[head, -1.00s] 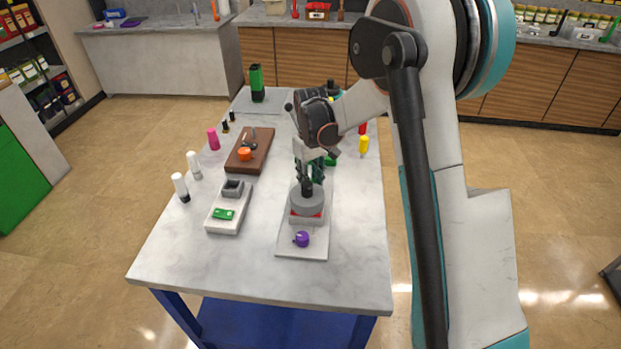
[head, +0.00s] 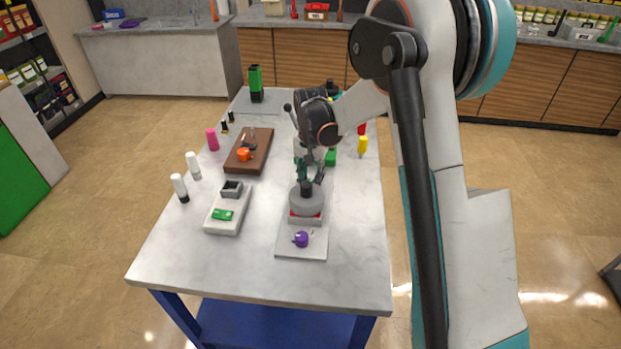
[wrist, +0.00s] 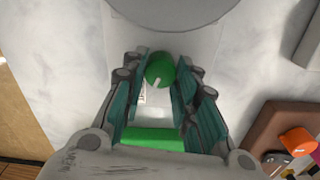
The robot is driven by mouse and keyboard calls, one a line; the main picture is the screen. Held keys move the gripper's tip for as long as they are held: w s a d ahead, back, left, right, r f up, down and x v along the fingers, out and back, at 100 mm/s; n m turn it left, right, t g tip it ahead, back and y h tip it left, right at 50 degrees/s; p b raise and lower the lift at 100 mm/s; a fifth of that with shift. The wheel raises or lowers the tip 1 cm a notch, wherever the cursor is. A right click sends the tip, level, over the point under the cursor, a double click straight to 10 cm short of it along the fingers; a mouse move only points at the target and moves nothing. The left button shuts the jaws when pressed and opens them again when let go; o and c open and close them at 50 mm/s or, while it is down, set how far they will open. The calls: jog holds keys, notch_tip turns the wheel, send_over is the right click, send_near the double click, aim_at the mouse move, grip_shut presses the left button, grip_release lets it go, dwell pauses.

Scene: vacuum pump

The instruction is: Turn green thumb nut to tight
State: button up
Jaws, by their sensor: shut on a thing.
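The green thumb nut (wrist: 160,69) is a round green knob with a pale line on top, close to the pump's large grey round body (wrist: 175,10) in the wrist view. My gripper (wrist: 159,80) points down, its teal finger pads on both sides of the nut, shut on it. In the head view, my gripper (head: 309,172) is just behind the pump (head: 306,203), a grey disc with a black post and red band; the nut is hidden there. A small label (wrist: 142,92) with reddish marks lies beside the nut, partly covered by a finger.
A purple knob (head: 301,239) is at the plate's front. To the left are a white tray (head: 224,226) and a brown board (head: 236,165). Bottles line the left edge. The table's front is clear.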

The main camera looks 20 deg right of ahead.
jog(key=shift+m, duration=0.6)
jog(key=o, duration=1.1)
notch_tip(320, 180, up, 12)
jog(key=shift+r, duration=0.1)
